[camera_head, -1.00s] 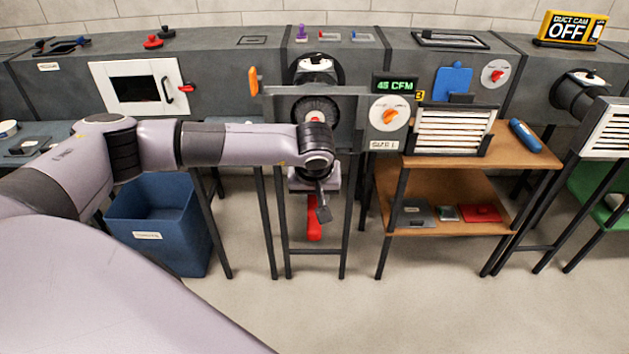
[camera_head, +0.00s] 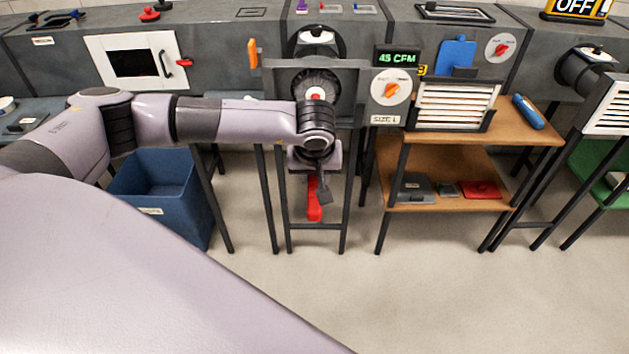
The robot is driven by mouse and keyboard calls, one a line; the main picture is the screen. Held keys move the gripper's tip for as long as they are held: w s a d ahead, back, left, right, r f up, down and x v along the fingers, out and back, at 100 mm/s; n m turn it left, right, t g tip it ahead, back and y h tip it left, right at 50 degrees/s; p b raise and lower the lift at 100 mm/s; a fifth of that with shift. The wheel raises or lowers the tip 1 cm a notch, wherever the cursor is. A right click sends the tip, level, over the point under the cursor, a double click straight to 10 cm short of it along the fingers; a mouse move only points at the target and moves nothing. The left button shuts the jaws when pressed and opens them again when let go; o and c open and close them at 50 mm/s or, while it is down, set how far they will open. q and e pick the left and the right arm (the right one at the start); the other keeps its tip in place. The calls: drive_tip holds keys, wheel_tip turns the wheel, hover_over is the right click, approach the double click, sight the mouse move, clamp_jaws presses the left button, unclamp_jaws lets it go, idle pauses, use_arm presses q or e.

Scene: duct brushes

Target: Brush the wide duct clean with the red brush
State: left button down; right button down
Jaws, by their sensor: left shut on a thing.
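My left gripper (camera_head: 318,181) is in front of the wide duct's open front, shut on the red brush. The brush's red handle (camera_head: 313,203) shows below the gripper and points toward me. My left wrist hides the middle of the brush. Above the wrist, a dark round bristly shape with a small red and white centre (camera_head: 316,95) shows at the opening of the duct (camera_head: 349,82). I cannot tell how deep the brush head sits. A "SIZE L" plate with an orange dial (camera_head: 391,90) is right of the opening. My right gripper is not in view.
A "45 CFM" display (camera_head: 397,57) stands above the dial. A slatted grille (camera_head: 455,104) and a blue cylinder (camera_head: 528,111) rest on the brown shelf unit (camera_head: 424,147) at right. A blue bin (camera_head: 150,181) stands on the floor at left. The floor in front is clear.

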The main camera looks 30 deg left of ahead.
use_arm(q)
drive_tip(key=w+a+b, duration=0.1)
drive_tip(key=w+a, duration=0.1)
drive_tip(key=w, duration=0.1)
drive_tip(key=w+a+b, duration=0.2)
drive_tip(key=w, duration=0.1)
drive_tip(key=w+a+b, duration=0.1)
drive_tip(key=w, duration=0.2)
drive_tip(key=shift+w+a+b, duration=0.25)
drive_tip(key=shift+a+b, duration=0.1)
drive_tip(key=shift+a, duration=0.05)
drive_tip(key=shift+w+a+b, duration=0.45)
drive_tip(key=shift+w+a, duration=0.1)
drive_tip(key=shift+w, duration=0.25)
drive_tip(key=shift+w+a+b, duration=0.4)
drive_tip(key=shift+w+a, duration=0.1)
drive_tip(key=shift+w, duration=0.3)
drive_tip(key=shift+r, duration=0.1)
